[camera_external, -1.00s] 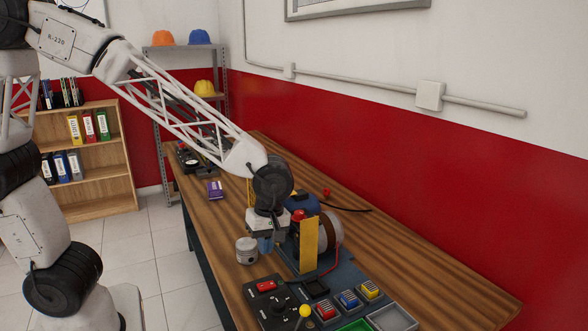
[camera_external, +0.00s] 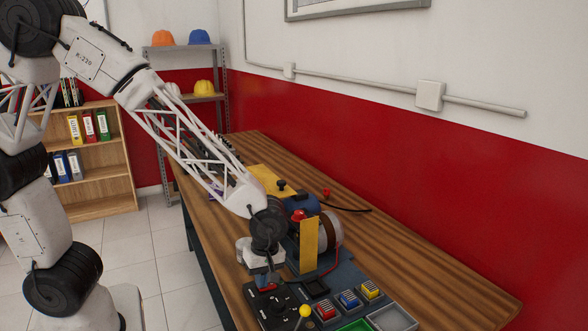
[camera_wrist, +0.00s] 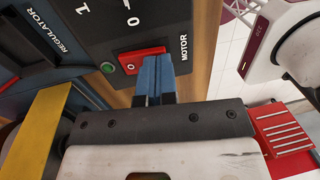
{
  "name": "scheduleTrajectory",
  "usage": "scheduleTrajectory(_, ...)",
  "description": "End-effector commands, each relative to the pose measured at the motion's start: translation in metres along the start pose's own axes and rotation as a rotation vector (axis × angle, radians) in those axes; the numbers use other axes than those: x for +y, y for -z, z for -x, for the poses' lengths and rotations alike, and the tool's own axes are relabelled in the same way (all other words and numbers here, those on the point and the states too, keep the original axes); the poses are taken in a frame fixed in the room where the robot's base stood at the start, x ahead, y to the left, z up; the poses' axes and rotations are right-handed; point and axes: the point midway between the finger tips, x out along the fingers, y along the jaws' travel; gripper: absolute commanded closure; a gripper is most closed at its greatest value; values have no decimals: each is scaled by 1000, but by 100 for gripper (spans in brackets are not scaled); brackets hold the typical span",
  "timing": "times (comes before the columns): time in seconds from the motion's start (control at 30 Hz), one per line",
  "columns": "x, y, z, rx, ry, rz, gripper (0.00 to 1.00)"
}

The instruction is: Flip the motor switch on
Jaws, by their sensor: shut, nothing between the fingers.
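The motor switch is a red rocker (camera_wrist: 130,60) on a black panel (camera_wrist: 112,28). In the wrist view the word MOTOR stands beside it, with 1 and 0 marks and a small green round part near its lower end. My gripper (camera_wrist: 155,62) is shut and empty, its blue fingers overlapping the edge of the rocker. Whether they touch it I cannot tell. In the external view my gripper (camera_external: 266,278) points down over the black panel (camera_external: 275,305) at the near end of the bench. My fingers partly hide the switch there, and its position is unclear.
A yellow upright plate (camera_external: 309,245) and a motor (camera_external: 331,229) stand just right of my gripper. A yellow-knobbed lever (camera_external: 305,311) and coloured switches (camera_external: 348,299) lie to the right. The wooden bench (camera_external: 430,260) is clear toward the wall.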

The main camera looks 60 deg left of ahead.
Motion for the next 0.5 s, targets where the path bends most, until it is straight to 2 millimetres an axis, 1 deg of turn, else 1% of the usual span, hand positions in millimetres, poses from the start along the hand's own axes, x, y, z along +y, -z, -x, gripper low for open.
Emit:
scheduleTrajectory(0.27, 0, 0, 0, 0, -2, 0, 100)
scheduleTrajectory(0.5, -1, 0, -4, 2, -43, 0, 100)
